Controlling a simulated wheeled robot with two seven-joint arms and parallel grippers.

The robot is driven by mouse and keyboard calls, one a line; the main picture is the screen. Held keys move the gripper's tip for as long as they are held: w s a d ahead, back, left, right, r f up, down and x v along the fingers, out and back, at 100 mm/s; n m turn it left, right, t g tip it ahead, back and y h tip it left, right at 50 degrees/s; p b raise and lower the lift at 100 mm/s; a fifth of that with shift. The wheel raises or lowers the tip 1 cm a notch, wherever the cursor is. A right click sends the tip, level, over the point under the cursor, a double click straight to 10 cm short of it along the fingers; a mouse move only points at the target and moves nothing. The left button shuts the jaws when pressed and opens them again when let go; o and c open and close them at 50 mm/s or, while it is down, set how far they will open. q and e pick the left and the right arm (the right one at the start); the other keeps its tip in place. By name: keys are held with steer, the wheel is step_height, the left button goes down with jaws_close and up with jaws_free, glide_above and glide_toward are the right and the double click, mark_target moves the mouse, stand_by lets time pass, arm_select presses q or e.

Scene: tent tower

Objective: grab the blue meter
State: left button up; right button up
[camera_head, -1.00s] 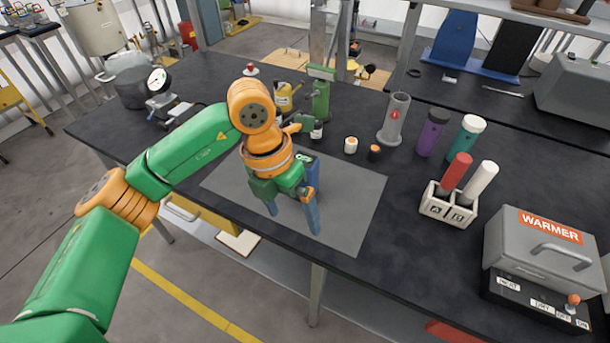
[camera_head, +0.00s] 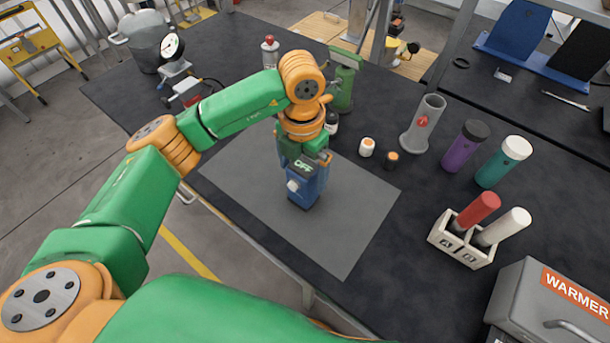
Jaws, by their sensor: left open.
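The blue meter (camera_head: 304,193) stands on the grey mat, with a dark display reading OFF and a pale knob on its side. My left gripper (camera_head: 303,172) points down right at the meter, and its jaws are open. The wrist and jaws overlap the meter's upper part, so I cannot tell whether the fingers touch it. My right gripper is not in view.
The grey mat (camera_head: 345,235) is otherwise bare. To the right are two small orange-capped jars, a grey cylinder (camera_head: 422,125), purple and teal bottles, a white rack (camera_head: 465,247) with red and white tubes, and the warmer (camera_head: 550,300). A green stand (camera_head: 343,85) is behind.

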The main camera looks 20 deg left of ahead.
arm_select(q)
steer(key=shift+w+f, duration=0.15)
steer(key=shift+f, duration=0.65)
steer(key=shift+w+f, duration=0.15)
steer(key=shift+f, duration=0.6)
jaws_close()
steer(key=shift+r, duration=0.1)
